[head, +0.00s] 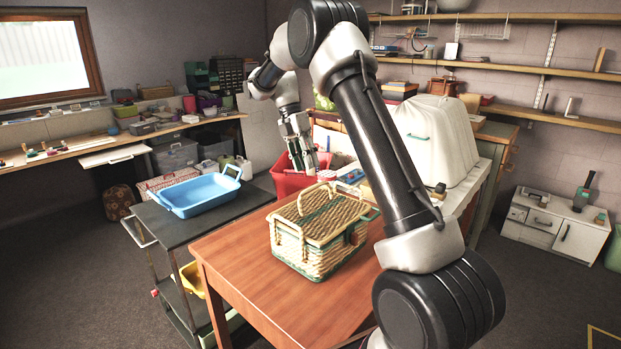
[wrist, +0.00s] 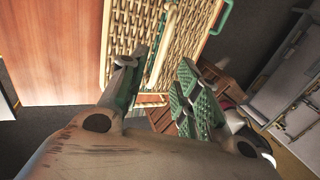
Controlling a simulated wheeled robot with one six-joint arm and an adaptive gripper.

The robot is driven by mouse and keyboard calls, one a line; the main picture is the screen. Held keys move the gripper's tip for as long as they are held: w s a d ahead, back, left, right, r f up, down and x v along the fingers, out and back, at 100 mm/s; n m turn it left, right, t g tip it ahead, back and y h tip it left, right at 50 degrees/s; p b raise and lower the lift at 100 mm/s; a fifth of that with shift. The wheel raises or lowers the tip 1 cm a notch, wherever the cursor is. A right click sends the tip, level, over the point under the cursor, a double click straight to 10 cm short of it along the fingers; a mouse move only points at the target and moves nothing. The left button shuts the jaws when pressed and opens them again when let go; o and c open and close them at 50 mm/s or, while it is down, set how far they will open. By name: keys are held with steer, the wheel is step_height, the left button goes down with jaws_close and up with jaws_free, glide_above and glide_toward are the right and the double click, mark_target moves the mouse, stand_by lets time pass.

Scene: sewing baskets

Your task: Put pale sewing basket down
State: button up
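The pale sewing basket (head: 318,236) is woven straw with green trim and a pale carrying handle. It sits upright on the reddish-brown wooden table (head: 258,300), with its lid shut. My gripper (head: 303,165) is beyond the basket's far side and higher than its lid in the head view, apart from the handle. In the wrist view, my gripper (wrist: 160,85) has its two green-padded fingers spread, with nothing held between them. The basket (wrist: 180,35) fills the upper middle there, past the fingertips, beside the bare table top (wrist: 45,50).
A dark cart (head: 160,222) with a blue tray (head: 197,194) stands left of the table. A red bin (head: 288,184) is behind the basket, and a white-covered machine (head: 432,140) is behind right. The table's front left is clear.

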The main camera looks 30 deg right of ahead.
steer(key=s+r+m+t, duration=0.3)
steer(key=s+r+m, duration=0.6)
steer(key=s+r, duration=0.5)
steer(key=s+f+m+t+y, duration=0.1)
steer(key=s+f+m+t, duration=0.1)
steer(key=s+m, duration=0.4)
steer(key=s+f+m+t, duration=0.3)
steer(key=s+m, duration=0.4)
steer(key=s, duration=0.9)
steer(key=shift+s+a+t+y, duration=0.15)
steer(key=shift+a+t+y, duration=0.15)
steer(key=shift+y, duration=0.1)
